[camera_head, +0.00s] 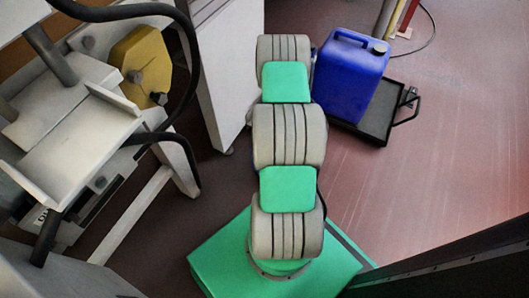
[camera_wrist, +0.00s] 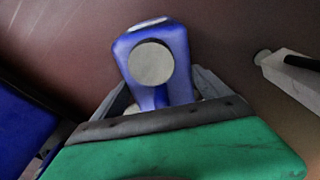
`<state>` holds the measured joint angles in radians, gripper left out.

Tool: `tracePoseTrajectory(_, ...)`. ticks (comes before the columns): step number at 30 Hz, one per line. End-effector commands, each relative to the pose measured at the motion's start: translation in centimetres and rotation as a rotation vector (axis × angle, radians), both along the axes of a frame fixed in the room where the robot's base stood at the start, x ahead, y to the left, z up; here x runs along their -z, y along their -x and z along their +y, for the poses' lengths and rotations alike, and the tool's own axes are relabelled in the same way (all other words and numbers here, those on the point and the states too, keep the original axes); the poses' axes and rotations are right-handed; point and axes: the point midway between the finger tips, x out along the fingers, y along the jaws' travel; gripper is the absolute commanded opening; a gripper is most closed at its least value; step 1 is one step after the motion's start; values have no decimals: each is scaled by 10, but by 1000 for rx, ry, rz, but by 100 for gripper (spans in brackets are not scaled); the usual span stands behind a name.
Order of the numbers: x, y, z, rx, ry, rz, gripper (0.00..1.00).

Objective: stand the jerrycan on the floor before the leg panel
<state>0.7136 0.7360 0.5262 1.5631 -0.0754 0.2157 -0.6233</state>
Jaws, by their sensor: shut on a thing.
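My gripper (camera_wrist: 158,100) is shut on a small blue jerrycan (camera_wrist: 180,50) in the wrist view. It has a pale round disc on the side facing me, and its lower part is hidden behind the gripper. I cannot tell whether it touches the brown floor (camera_wrist: 60,40) behind it. In the head view my arm hides the gripper and this can. A white upright panel (camera_head: 222,65) stands left of my arm in the head view; I cannot tell whether it is the leg panel.
A larger blue can (camera_head: 350,75) with a handle and cap stands on a black wheeled platform (camera_head: 378,122) right of my arm. A white machine frame (camera_head: 150,205) with a yellow part (camera_head: 143,65) is at left. The reddish floor at right is clear.

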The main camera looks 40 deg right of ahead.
Motion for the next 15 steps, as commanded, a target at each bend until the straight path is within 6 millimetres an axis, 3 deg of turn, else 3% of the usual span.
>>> tracePoseTrajectory(1, 14, 2, -1, 4, -1, 2, 14)
tracePoseTrajectory(4, 26, 3, -3, 7, 0, 2, 14)
tracePoseTrajectory(15, 27, 3, -4, 10, 1, 1, 14)
